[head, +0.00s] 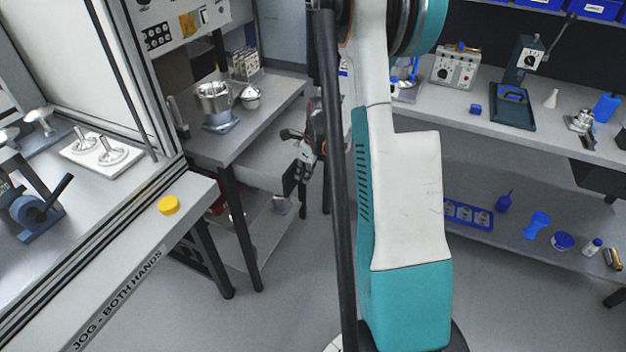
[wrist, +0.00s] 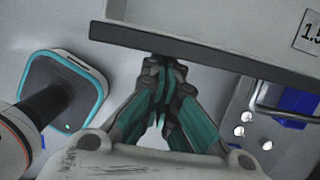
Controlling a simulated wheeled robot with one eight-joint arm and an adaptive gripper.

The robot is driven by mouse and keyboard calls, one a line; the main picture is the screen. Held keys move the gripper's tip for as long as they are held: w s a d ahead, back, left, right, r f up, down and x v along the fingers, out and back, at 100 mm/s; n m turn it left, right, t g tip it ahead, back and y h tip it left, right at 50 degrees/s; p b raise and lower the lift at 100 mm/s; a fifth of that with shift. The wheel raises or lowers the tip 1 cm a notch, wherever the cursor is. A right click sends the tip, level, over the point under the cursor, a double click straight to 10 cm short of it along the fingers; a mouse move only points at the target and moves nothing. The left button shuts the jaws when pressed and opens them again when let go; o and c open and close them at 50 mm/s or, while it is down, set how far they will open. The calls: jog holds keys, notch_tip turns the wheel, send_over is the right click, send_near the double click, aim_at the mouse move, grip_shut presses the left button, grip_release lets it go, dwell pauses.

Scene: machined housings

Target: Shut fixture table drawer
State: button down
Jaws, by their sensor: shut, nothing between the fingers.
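The fixture table (head: 240,128) stands left of centre in the head view. Its drawer (head: 252,166) sticks out to the right from under the top, with a dark front edge (head: 289,178). My gripper (head: 302,160) is at the drawer's front end, partly hidden by my own arm. In the wrist view my gripper (wrist: 160,68) is shut and empty. Its fingertips are close to a dark bar (wrist: 215,66) that appears to be the drawer front. I cannot tell whether they touch it.
A steel pot (head: 214,104) and a small container (head: 250,97) stand on the fixture table. A machine bench with a yellow button (head: 168,205) is at the left. A long workbench (head: 460,107) with a lower shelf is at the right. Grey floor lies between.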

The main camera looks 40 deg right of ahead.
jog(key=w+a, duration=0.2)
jog(key=w, duration=0.3)
jog(key=w+a, duration=0.2)
jog(key=w, duration=0.4)
jog(key=w+a, duration=0.3)
jog(key=w, duration=0.3)
